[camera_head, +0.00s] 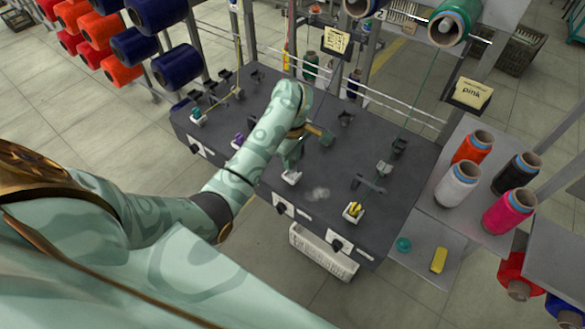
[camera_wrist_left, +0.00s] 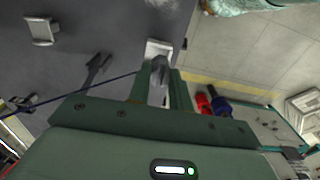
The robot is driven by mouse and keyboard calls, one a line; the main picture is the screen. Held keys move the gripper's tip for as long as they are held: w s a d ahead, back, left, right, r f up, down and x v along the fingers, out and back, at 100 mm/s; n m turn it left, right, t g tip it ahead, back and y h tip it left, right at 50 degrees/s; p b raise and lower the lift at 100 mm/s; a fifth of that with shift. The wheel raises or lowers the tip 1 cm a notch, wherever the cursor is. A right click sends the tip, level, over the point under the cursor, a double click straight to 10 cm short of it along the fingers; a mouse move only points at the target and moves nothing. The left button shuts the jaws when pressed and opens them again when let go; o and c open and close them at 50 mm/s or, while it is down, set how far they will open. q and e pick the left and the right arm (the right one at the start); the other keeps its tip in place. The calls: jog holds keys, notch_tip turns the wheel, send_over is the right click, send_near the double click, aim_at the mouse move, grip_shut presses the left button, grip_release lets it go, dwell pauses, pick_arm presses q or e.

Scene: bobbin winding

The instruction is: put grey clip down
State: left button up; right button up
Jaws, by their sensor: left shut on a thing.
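My left gripper (camera_head: 290,158) reaches down over the dark winding bench, partly hidden by my own wrist. In the left wrist view its fingers (camera_wrist_left: 158,88) are shut on the grey clip (camera_wrist_left: 158,70). The clip is at a small white holder (camera_wrist_left: 157,48) on the bench edge; I cannot tell whether it is seated in it. In the head view the white holder (camera_head: 291,177) shows just below the gripper. My right gripper is in neither view.
The dark bench (camera_head: 330,170) also bears a teal clip (camera_head: 197,115), a purple clip (camera_head: 238,138) and a yellow clip (camera_head: 354,209). A dark thread (camera_wrist_left: 80,93) runs near the fingers. Cones stand at right, including a white one (camera_head: 457,185). A white basket (camera_head: 323,252) hangs in front.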

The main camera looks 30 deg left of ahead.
pick_arm(q)
jog(key=shift+w+f+b, duration=0.2)
jog(key=shift+f+b, duration=0.4)
jog(key=shift+f, duration=1.2)
jog(key=shift+f, duration=0.1)
jog(key=o, duration=0.9)
jog(key=shift+a, duration=0.1)
notch_tip(320, 180, up, 12)
jog(key=p, duration=0.5)
